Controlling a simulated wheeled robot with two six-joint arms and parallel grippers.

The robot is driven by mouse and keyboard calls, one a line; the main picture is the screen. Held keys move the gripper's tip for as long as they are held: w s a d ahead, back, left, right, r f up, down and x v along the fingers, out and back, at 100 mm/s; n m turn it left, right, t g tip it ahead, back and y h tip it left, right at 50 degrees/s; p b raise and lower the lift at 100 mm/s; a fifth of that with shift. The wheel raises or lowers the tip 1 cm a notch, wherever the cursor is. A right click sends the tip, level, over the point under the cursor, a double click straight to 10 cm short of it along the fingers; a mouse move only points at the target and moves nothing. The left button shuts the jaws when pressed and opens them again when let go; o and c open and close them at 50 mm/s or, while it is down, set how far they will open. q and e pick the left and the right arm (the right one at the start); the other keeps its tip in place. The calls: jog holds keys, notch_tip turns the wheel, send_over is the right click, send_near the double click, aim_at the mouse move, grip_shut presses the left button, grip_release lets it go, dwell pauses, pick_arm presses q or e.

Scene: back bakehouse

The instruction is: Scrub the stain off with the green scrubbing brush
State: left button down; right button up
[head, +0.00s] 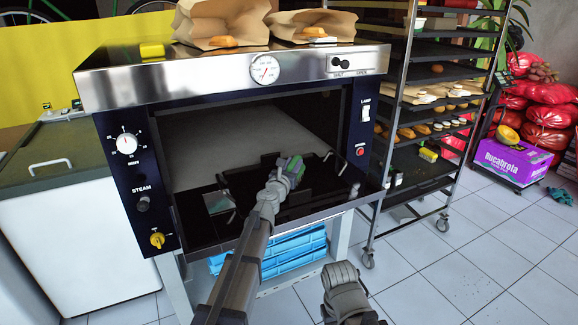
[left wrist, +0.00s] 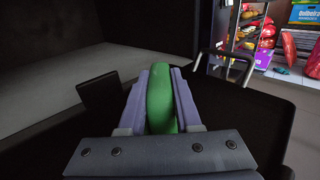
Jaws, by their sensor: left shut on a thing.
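My left gripper (head: 291,168) reaches over the black lowered oven door (head: 310,205), in front of the oven's opening. It is shut on the green scrubbing brush (left wrist: 161,100), which shows between its two jaws in the left wrist view. In the head view only a small green part of the brush (head: 294,165) shows at the gripper's tip. I cannot tell whether the brush touches the door. I cannot make out the stain in either view. Part of my right arm shows at the bottom of the head view, but its fingertips do not.
The oven (head: 120,85) has a pale, empty-looking chamber floor (head: 240,145). A door handle (left wrist: 226,56) rises right of the gripper. A tray rack (head: 400,100) with baked goods stands close on the right. Paper bags (head: 222,14) lie on top of the oven.

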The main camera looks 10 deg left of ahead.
pick_arm(q)
jog(key=shift+d, duration=0.1)
jog(key=shift+s+a, duration=0.15)
jog(key=shift+a, duration=0.15)
jog(key=shift+s+a+r, duration=0.1)
jog(key=shift+s+a, duration=0.3)
jog(key=shift+a, duration=0.3)
jog(key=shift+s+a, duration=0.4)
jog(key=shift+a, duration=0.3)
jog(key=shift+s+a, duration=0.45)
jog(key=shift+a, duration=0.3)
jog(key=shift+s+a, duration=0.45)
jog(key=shift+a, duration=0.3)
jog(key=shift+s+a, duration=0.55)
jog(key=shift+a, duration=0.35)
jog(key=shift+s+a, duration=0.5)
jog(key=shift+a, duration=0.35)
jog(key=shift+s+a, duration=0.5)
jog(key=shift+a, duration=0.35)
jog(key=shift+s+a, duration=0.5)
jog(key=shift+a, duration=0.3)
